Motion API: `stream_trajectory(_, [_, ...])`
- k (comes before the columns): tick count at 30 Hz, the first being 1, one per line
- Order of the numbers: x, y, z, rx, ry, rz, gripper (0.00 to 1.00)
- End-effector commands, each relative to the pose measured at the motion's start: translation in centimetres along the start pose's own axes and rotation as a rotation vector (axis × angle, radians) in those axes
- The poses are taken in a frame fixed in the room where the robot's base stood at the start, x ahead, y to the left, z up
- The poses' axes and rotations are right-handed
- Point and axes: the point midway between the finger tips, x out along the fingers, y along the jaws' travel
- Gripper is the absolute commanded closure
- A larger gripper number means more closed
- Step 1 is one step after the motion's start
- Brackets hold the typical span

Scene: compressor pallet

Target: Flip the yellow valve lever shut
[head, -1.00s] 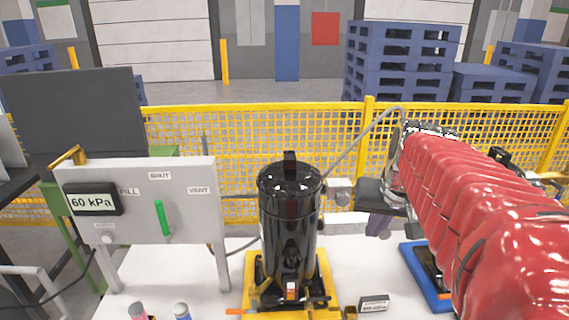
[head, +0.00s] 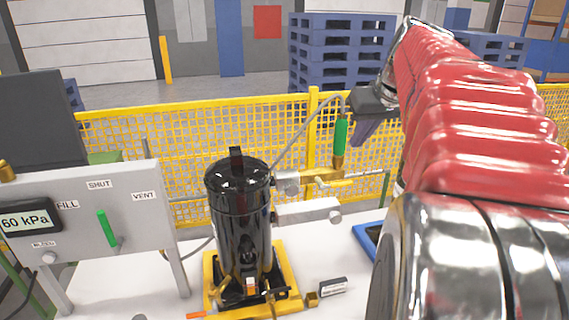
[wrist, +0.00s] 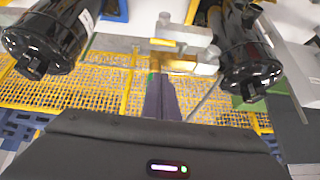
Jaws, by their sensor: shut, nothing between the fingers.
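A brass-yellow valve piece (head: 350,174) lies roughly level to the right of the black cylinder (head: 239,215), at the end of its silver fitting. A green grip (head: 341,137) stands upright from it. In the wrist view, a yellow bar (wrist: 180,63) shows just beyond the fingertips, with a bit of green beside them. My gripper (head: 359,143) has purple fingers that are shut and empty, just right of the green grip; in the wrist view the fingers (wrist: 160,78) point at the valve. I cannot tell whether they touch it. Which yellow part is the lever is unclear.
A gauge panel (head: 145,208) with a green lever stands left, reading 60 kPa. A yellow mesh fence (head: 120,128) runs behind. A second black cylinder (wrist: 48,38) shows in the wrist view. A thin hose arches near the valve, and a small black label block (head: 333,287) sits in front.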

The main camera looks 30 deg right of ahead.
Motion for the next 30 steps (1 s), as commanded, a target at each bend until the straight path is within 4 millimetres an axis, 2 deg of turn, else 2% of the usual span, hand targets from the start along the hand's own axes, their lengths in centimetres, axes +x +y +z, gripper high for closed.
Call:
stream_trajectory(12, [0.1,0.0,0.1,-0.016,-0.002,0.0,1.0])
stream_trajectory(17, [0.8,0.0,0.1,-0.016,-0.003,0.0,1.0])
stream_trajectory(23, [3.0,-0.1,0.1,-0.016,-0.004,-0.001,1.0])
stream_trajectory(30, [6.7,0.0,0.1,-0.016,-0.005,-0.001,1.0])
